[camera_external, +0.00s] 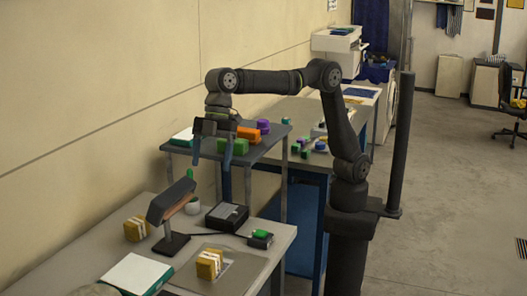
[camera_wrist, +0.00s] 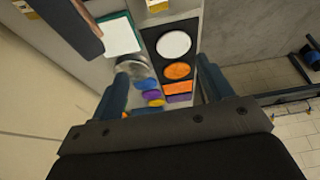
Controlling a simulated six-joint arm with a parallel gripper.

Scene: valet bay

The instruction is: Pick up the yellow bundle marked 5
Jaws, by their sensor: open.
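Two yellow bundles with pale bands rest on the lower table in the external view. One bundle (camera_external: 137,229) is at the left near the wall. The other bundle (camera_external: 210,264) is on a grey mat (camera_external: 238,272) near the front. No number is readable on either, so I cannot tell which is marked 5. A partly cut-off yellow thing (camera_wrist: 157,5) shows at the top of the wrist view. My gripper (camera_external: 212,163) is open and empty, pointing down by the raised shelf, above and away from both bundles. Its fingers are spread in the wrist view (camera_wrist: 165,68).
The raised shelf (camera_external: 205,153) holds green, orange and purple blocks. A desk lamp (camera_external: 171,205) stands between the bundles.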

